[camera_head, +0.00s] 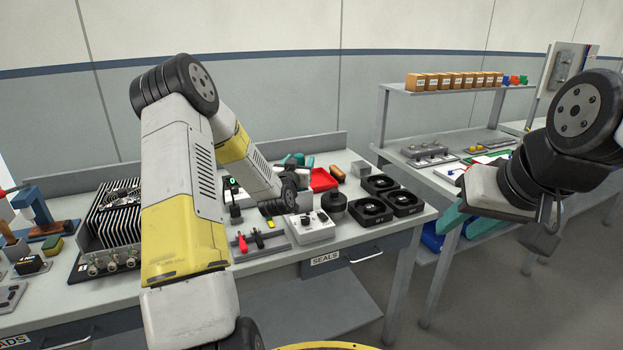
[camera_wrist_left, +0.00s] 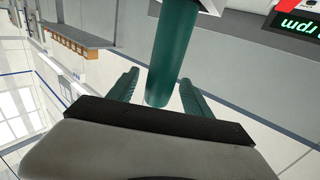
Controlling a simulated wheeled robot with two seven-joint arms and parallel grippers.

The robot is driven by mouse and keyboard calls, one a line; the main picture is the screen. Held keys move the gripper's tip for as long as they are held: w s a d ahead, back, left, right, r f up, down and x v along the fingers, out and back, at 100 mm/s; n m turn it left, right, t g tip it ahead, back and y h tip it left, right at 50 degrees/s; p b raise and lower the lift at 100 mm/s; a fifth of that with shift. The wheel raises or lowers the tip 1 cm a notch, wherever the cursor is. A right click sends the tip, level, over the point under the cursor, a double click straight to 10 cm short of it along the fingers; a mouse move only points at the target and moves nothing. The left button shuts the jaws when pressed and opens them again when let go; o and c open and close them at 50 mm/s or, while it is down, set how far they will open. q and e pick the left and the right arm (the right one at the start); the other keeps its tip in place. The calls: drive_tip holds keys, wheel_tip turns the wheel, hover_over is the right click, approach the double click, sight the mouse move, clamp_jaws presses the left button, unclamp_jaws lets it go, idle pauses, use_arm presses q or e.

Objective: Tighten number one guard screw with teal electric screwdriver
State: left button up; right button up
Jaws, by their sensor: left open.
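My left gripper (camera_head: 297,161) is open above the back of the bench, mostly hidden behind its own wrist. In the left wrist view its two teal fingers (camera_wrist_left: 159,77) stand apart. A teal cylinder, apparently the electric screwdriver's body (camera_wrist_left: 174,50), shows between and beyond them, with visible gaps on both sides. In the head view the screwdriver cannot be told apart from the teal fingers. A finned black unit with a round fan guard (camera_head: 122,194) stands at the left of the bench. Its screws are too small to tell. My right gripper (camera_head: 455,215) is at the right, its jaws unclear.
Several black fans (camera_head: 404,201), a grey control box (camera_head: 310,227), a red tray (camera_head: 322,179) and red and black-handled tools (camera_head: 242,242) crowd the bench (camera_head: 345,245). A lit rpm display (camera_wrist_left: 298,26) is near the screwdriver. A shelf with boxes (camera_head: 450,87) stands behind right.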

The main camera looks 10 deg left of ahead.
use_arm(q)
drive_tip(key=shift+w, duration=1.4)
clamp_jaws()
